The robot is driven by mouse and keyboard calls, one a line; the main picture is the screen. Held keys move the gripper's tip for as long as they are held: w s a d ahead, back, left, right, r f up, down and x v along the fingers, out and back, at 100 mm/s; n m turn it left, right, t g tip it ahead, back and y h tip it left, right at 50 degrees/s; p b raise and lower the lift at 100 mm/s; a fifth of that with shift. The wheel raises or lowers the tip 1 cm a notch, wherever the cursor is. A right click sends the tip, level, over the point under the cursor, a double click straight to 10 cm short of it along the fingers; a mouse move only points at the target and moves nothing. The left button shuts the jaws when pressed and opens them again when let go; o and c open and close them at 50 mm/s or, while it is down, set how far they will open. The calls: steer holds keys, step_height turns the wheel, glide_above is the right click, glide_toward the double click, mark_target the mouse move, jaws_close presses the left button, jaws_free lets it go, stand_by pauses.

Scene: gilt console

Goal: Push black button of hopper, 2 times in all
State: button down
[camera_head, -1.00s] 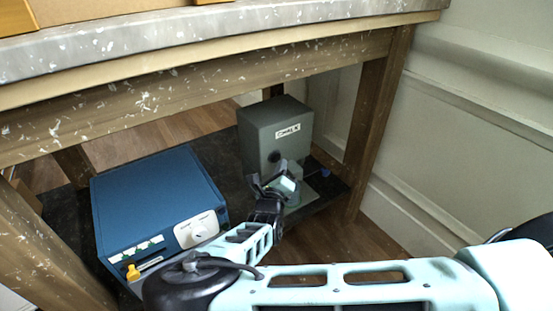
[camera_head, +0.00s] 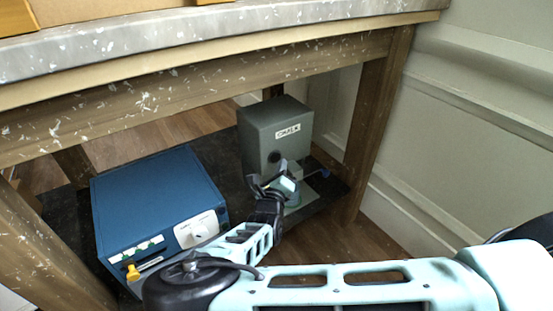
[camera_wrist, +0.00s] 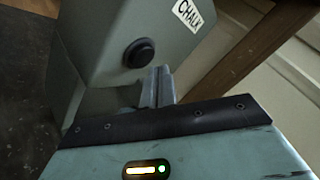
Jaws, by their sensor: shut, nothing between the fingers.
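The hopper (camera_head: 285,121) is a grey-green box with a white label reading CHALK, standing on the dark lower shelf. Its round black button (camera_wrist: 139,53) sits on the front face below the label; it also shows in the head view (camera_head: 274,157), just above my gripper. My gripper (camera_head: 285,176) is in front of the hopper's lower front. In the wrist view, my shut, empty fingers (camera_wrist: 158,86) point at the front face, with their tips just below and right of the button. A small gap shows there; the depth between tips and face is hard to tell.
A blue box (camera_head: 155,205) with a white dial panel and a yellow knob stands left of my arm. A table leg (camera_head: 379,120) and a pale panelled wall (camera_head: 470,120) bound the right. The worn tabletop (camera_head: 210,38) hangs over the shelf.

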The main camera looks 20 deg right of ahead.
stand_by(0.7)
steer(key=shift+w+a, duration=0.15)
steer(key=shift+w, duration=0.25)
steer(key=shift+w+a, duration=0.1)
steer(key=shift+w, duration=0.25)
stand_by(0.5)
steer(key=shift+s+r+p, duration=0.1)
steer(key=shift+s+p, duration=0.05)
steer(key=shift+p, duration=0.3)
steer(key=shift+s+d+p, duration=0.25)
steer(key=shift+s+p, duration=0.3)
steer(key=shift+s, duration=0.1)
steer(key=shift+s, duration=0.1)
